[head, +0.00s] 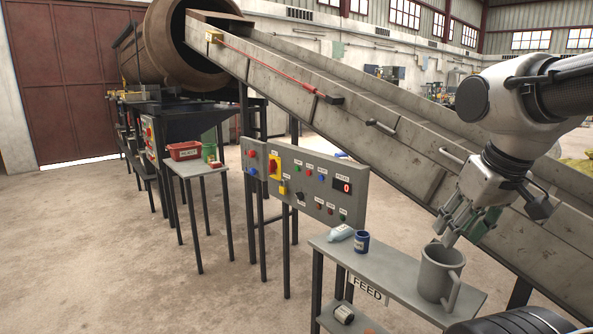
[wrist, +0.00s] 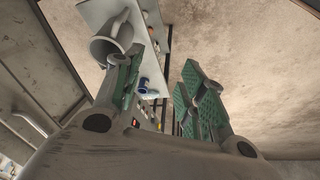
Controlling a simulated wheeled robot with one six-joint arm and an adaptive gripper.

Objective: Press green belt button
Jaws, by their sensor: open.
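The grey control panel (head: 260,160) stands on legs in front of the conveyor in the head view. It carries small red, green and blue buttons, a yellow-backed red switch (head: 275,167) and a display (head: 343,186) reading 0. A small green button (head: 298,160) shows near its top; the labels are too small to read, so I cannot tell which is the belt button. My gripper (head: 462,224) is open and empty, above the feed table and well right of the panel. Its green-padded fingers are apart in the wrist view (wrist: 160,88).
A grey mug (head: 438,277) stands on the feed table (head: 395,262) below my gripper; it also shows in the wrist view (wrist: 108,42). A blue can (head: 362,242) and a pale bottle (head: 341,233) are nearby. The inclined conveyor (head: 400,150) runs behind.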

